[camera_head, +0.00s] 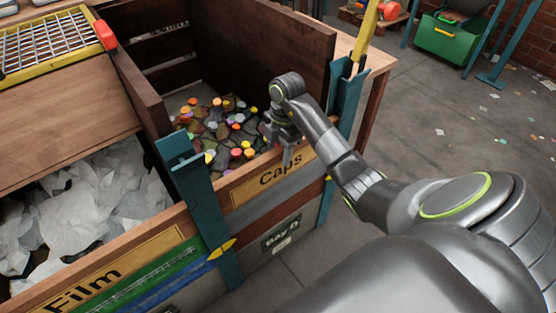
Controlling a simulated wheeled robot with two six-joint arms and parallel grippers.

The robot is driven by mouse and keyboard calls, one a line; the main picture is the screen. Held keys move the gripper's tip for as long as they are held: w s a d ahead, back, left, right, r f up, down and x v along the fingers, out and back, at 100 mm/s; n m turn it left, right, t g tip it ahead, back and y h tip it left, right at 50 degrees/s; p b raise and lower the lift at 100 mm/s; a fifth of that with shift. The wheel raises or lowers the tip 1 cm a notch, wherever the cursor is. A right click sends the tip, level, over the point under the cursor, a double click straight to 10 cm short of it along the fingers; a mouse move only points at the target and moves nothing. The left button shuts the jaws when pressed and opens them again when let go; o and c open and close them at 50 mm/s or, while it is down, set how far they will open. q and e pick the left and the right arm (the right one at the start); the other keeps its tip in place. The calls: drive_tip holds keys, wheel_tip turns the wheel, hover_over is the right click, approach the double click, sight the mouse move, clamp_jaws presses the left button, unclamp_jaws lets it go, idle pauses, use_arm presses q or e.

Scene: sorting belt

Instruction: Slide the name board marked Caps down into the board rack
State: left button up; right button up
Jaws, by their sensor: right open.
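The name board marked Caps (241,194) is a wooden board with a yellow label and black letters. It stands upright across the front of the caps bin, between two teal posts of the board rack, the left post (200,200) and the right post (346,100). Boards stacked below it show in the rack. My right gripper (283,153) is open at the board's top edge, above the label's right part. One finger shows near the edge; the other is hard to make out, and I cannot tell whether they touch the board. My left gripper is out of view.
Behind the board is a wooden bin with colourful caps (217,128). To the left, another bin holds white film (95,205) behind a Film board (130,262). A yellow-framed grate (50,45) is at upper left. A green box (447,40) stands on the open floor at right.

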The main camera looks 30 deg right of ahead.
sight(279, 165)
drive_tip(key=shift+a+f, duration=0.2)
drive_tip(key=shift+f, duration=1.3)
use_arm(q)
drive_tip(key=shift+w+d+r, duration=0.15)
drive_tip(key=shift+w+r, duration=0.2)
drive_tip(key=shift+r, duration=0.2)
use_arm(e)
clamp_jaws()
drive_tip(key=c, duration=0.7)
unclamp_jaws()
clamp_jaws()
drive_tip(key=shift+r, duration=0.15)
